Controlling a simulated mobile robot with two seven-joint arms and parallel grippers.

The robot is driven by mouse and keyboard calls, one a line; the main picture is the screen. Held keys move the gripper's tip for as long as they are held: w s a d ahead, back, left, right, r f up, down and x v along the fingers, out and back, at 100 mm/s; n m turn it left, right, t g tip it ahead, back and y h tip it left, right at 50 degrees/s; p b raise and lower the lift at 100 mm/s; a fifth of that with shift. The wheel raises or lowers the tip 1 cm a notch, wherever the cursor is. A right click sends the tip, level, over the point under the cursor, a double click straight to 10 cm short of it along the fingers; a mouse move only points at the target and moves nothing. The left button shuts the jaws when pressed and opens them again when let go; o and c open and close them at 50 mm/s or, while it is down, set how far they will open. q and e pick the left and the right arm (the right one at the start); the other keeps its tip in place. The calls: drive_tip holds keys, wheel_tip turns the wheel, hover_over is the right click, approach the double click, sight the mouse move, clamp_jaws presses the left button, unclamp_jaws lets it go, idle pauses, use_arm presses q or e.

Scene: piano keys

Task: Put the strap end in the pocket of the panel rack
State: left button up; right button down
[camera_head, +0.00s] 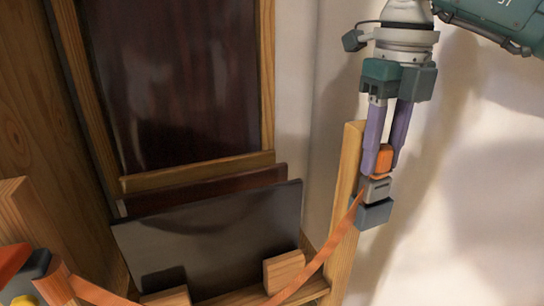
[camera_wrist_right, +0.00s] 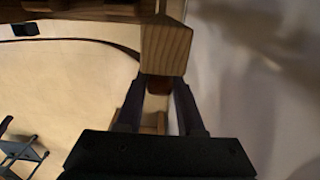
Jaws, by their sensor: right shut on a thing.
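My right gripper (camera_head: 382,170) points down with its purple fingers shut on the orange part of the strap end (camera_head: 384,160). A grey block of the strap end shows just below the fingertips. It stands over or partly in a dark grey box, apparently the pocket (camera_head: 373,214), on the right post of the panel rack (camera_head: 346,170); I cannot tell how deep it sits. The orange strap (camera_head: 325,252) runs from there down to the lower left. In the wrist view the fingers (camera_wrist_right: 158,100) flank a dark brownish piece, partly hidden by the post's end (camera_wrist_right: 166,48). My left gripper is not in view.
Dark panels (camera_head: 215,240) lean in the rack behind wooden blocks (camera_head: 284,270). A red and dark object (camera_head: 25,272) sits at the lower left by the strap. A pale wall (camera_head: 470,180) is on the right. A folding chair (camera_wrist_right: 20,150) shows in the wrist view.

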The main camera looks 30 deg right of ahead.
sight(377, 177)
wheel_tip(377, 177, down, 4)
drive_tip(key=shift+r, duration=0.25)
drive_tip(key=shift+f, duration=0.15)
drive_tip(key=shift+f, duration=0.15)
drive_tip(key=c, duration=0.6)
unclamp_jaws()
drive_tip(key=shift+o, duration=0.4)
